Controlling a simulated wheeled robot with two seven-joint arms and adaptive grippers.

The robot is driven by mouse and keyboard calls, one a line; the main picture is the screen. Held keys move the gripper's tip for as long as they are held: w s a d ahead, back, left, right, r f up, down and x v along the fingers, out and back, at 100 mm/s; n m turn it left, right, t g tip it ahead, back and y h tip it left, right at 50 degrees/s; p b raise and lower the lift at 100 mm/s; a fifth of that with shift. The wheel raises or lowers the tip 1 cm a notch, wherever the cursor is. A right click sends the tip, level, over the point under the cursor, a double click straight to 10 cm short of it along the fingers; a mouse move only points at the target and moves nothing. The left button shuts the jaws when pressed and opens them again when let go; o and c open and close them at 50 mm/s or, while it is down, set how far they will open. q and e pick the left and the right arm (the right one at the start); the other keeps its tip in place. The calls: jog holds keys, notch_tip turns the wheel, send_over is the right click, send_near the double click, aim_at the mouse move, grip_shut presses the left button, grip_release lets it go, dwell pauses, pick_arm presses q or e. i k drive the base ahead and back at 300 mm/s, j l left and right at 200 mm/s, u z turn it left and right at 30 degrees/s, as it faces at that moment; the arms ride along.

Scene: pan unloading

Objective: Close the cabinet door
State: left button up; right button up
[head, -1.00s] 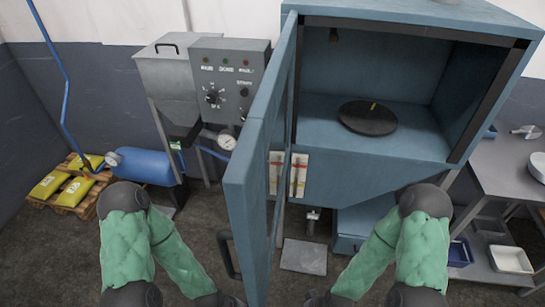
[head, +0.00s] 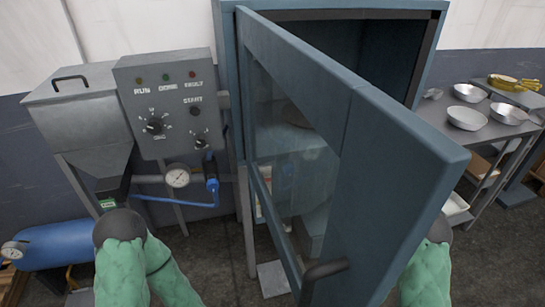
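The blue-grey cabinet (head: 231,60) stands in the middle of the head view. Its door (head: 395,150) is hinged on the left and stands partly open. It swings out toward me and to the right, in front of much of the opening. The door has a glass window (head: 285,130) and a dark handle (head: 326,270) low on its outer face. The dark interior shows above the door. The turntable disc inside shows only dimly through the glass. My two green-sleeved arms show at the bottom left and lower right, partly behind the door on the right. Neither gripper is in view.
A control panel (head: 165,95) with a gauge (head: 177,176) and blue pipe stands left of the cabinet, beside a grey hopper (head: 75,115). A blue tank (head: 55,245) lies lower left. A metal table (head: 425,112) with several pans stands at the right.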

aim_at(397, 171)
jog(key=k+j+u, duration=0.1)
jog(key=k, duration=0.3)
jog(key=k+j+u, duration=0.15)
jog(key=k, duration=0.25)
jog(key=k+j+u, duration=0.1)
jog(key=k, duration=0.25)
jog(key=j, duration=0.1)
